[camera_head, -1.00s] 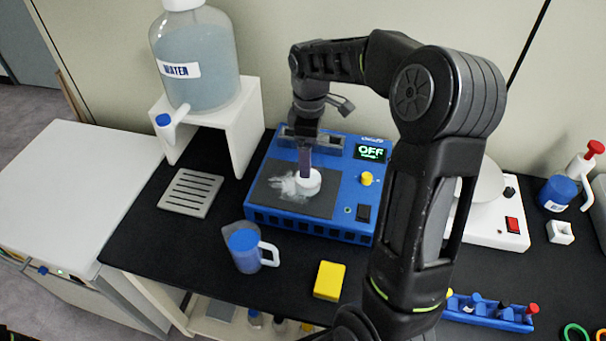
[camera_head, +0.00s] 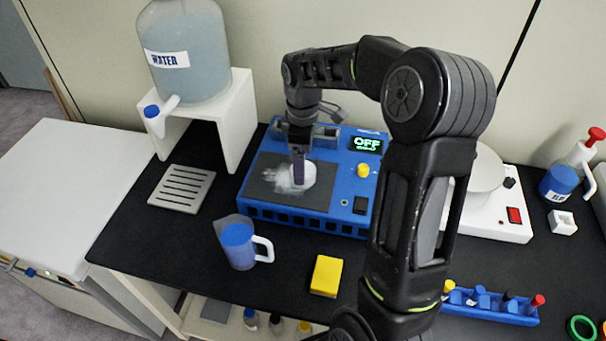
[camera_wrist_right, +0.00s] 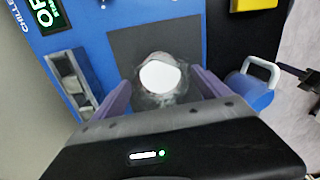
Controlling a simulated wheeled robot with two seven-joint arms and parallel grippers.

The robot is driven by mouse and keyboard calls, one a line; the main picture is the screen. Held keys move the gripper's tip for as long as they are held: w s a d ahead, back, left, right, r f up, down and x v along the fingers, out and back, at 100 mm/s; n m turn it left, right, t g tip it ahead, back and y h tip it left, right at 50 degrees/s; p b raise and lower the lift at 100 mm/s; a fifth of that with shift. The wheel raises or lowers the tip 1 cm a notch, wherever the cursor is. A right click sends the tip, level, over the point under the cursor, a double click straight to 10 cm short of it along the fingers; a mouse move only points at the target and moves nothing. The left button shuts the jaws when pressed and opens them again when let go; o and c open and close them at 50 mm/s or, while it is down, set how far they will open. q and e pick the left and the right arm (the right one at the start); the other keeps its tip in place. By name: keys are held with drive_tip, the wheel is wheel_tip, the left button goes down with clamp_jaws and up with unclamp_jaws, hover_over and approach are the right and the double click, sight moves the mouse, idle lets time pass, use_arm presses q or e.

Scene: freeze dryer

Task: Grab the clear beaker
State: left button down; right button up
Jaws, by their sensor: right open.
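The clear beaker (camera_wrist_right: 163,98), with a round white surface inside, stands on the dark plate of the blue chiller. In the head view it shows as a whitish round shape (camera_head: 309,174) amid pale mist, partly hidden by a finger. My right gripper (camera_wrist_right: 158,84) is open, with one purple finger on each side of the beaker. I cannot tell whether the fingers touch it. In the head view my right gripper (camera_head: 299,170) points down at the plate.
The blue chiller (camera_head: 260,211) reads OFF. A jug of blue liquid (camera_head: 238,247) and a yellow block (camera_head: 326,276) stand in front of it. A water tank (camera_head: 190,60) on a white stand (camera_head: 240,130) is at left. A tube rack (camera_head: 490,307) lies at right.

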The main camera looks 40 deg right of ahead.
wheel_tip(320, 180, down, 3)
drive_tip(key=shift+r+b, duration=0.1)
drive_tip(key=shift+b, duration=0.5)
drive_tip(key=c, duration=1.7)
